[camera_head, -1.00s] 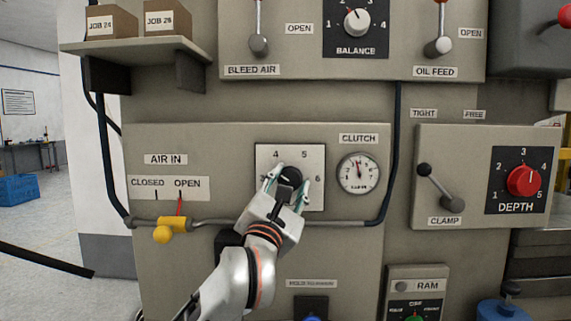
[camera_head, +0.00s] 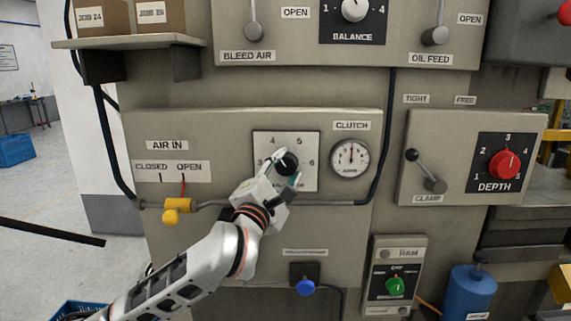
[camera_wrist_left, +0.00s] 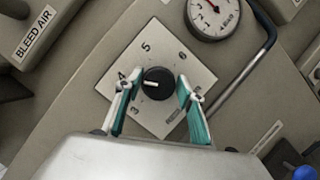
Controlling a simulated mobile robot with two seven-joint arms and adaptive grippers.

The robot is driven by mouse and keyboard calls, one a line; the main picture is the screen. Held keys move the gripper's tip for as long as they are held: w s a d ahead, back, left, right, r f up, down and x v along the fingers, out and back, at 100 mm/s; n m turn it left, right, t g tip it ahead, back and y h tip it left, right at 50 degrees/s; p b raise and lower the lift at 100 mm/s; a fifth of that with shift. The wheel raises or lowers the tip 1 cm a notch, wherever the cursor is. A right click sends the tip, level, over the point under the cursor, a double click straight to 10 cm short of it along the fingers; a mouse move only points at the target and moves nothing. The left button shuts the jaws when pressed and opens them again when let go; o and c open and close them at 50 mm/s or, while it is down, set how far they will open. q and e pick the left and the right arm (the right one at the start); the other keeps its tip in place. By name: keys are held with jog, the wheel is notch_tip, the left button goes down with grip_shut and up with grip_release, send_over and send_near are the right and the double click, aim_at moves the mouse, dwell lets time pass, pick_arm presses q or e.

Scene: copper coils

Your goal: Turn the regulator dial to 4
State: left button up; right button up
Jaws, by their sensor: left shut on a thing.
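The regulator dial (camera_head: 288,162) is a black round knob on a white square plate (camera_head: 307,147) with printed numbers, on the grey middle panel. My left gripper (camera_head: 285,169) reaches it from the lower left and is shut on the knob. In the left wrist view the knob (camera_wrist_left: 158,83) sits between the teal-padded fingers (camera_wrist_left: 156,103). Its white mark points left in that view, close to the 4 and slightly toward the 3. The 5 and 6 are visible; the plate's lower part is partly hidden by the gripper. My right gripper is not in view.
A round gauge (camera_head: 350,158) under the CLUTCH label is right of the dial plate. The BALANCE dial (camera_head: 354,10) is above, and the clamp lever (camera_head: 425,172) and red DEPTH knob (camera_head: 504,165) are right.

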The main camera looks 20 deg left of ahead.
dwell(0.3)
pick_arm(q)
jog(key=o, duration=1.1)
jog(key=v, duration=1.2)
